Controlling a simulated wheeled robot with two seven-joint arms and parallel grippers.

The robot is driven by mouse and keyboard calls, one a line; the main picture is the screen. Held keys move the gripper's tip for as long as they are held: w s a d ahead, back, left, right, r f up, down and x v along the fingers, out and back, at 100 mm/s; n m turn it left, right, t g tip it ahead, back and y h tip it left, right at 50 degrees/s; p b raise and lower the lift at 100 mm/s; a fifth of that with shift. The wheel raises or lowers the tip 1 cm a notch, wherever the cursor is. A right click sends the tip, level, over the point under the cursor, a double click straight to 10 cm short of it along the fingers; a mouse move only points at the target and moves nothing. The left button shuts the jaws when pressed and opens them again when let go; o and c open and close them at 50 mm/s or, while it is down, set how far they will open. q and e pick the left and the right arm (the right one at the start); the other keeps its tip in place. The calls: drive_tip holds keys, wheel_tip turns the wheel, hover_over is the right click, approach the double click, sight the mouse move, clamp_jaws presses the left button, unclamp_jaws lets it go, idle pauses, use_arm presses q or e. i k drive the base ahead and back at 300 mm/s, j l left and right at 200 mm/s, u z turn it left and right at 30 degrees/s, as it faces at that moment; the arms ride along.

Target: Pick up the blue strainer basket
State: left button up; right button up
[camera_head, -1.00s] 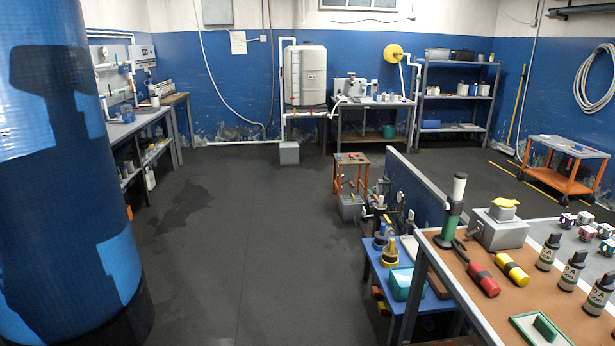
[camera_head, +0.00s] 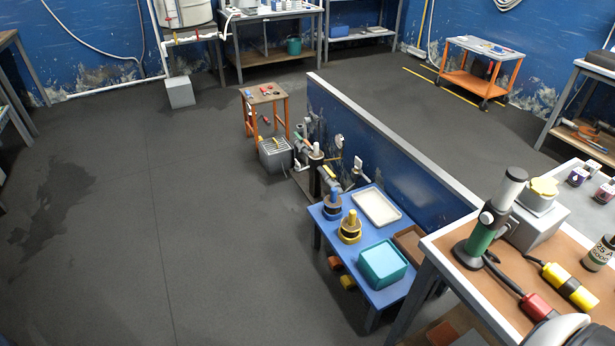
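Neither of my grippers shows, and nothing touches the blue piece. A rounded grey-white shape at the bottom right edge may be part of my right arm.
The blue table also bears a white tray (camera_head: 376,206) and a teal bin (camera_head: 384,263). A low blue partition (camera_head: 390,150) runs behind it. A brown-topped bench (camera_head: 470,283) with a green-based stand (camera_head: 490,222) is at right. The dark floor at left is clear.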

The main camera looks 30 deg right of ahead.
sight(332, 202)
drive_tip(key=i+z, duration=0.3)
drive_tip(key=i, duration=0.2)
drive_tip(key=i+j+z, duration=0.25)
drive_tip(key=i, duration=0.25)
